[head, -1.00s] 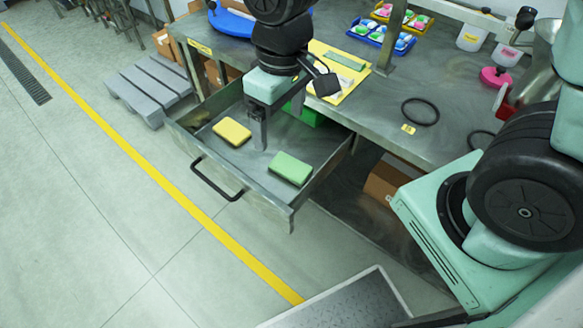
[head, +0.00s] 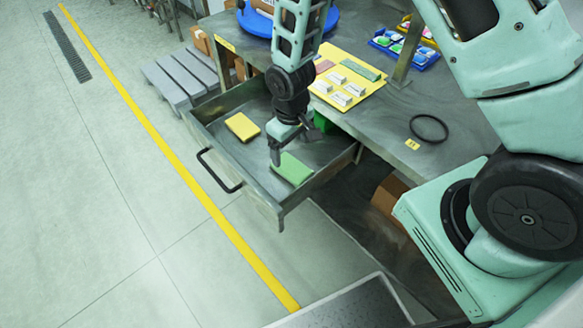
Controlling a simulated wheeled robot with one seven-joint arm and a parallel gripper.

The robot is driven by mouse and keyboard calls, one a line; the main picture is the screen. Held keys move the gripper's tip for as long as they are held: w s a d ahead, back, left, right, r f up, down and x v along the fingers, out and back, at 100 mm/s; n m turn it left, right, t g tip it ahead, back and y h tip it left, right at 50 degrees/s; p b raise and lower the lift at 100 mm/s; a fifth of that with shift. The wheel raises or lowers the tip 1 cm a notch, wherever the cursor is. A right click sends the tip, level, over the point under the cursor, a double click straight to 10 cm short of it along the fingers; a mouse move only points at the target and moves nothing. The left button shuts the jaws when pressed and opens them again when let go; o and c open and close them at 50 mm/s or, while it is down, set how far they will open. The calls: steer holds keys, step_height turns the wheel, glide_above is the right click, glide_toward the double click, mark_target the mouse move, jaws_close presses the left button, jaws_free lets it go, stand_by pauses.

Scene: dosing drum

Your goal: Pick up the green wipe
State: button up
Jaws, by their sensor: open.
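A green wipe (head: 293,170) lies flat in the open metal drawer (head: 262,197), near its right front part. My gripper (head: 275,160) points down at the left end of the wipe, with its fingertips close to it. The gripper is open; whether the fingers touch the wipe cannot be told from this angle. A yellow wipe (head: 242,126) lies in the drawer to the left.
The drawer walls and its black handle (head: 219,170) stand around and in front of the wipes. The metal bench (head: 440,105) is above the drawer, with a yellow board (head: 352,72) and a black ring (head: 429,128) on it. A green item (head: 322,122) sits at the drawer's back.

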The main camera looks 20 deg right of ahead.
mark_target(292, 167)
steer(key=shift+s+f+p, duration=0.2)
steer(key=shift+f+p, duration=0.3)
steer(key=shift+f, duration=3)
steer(key=c, duration=1)
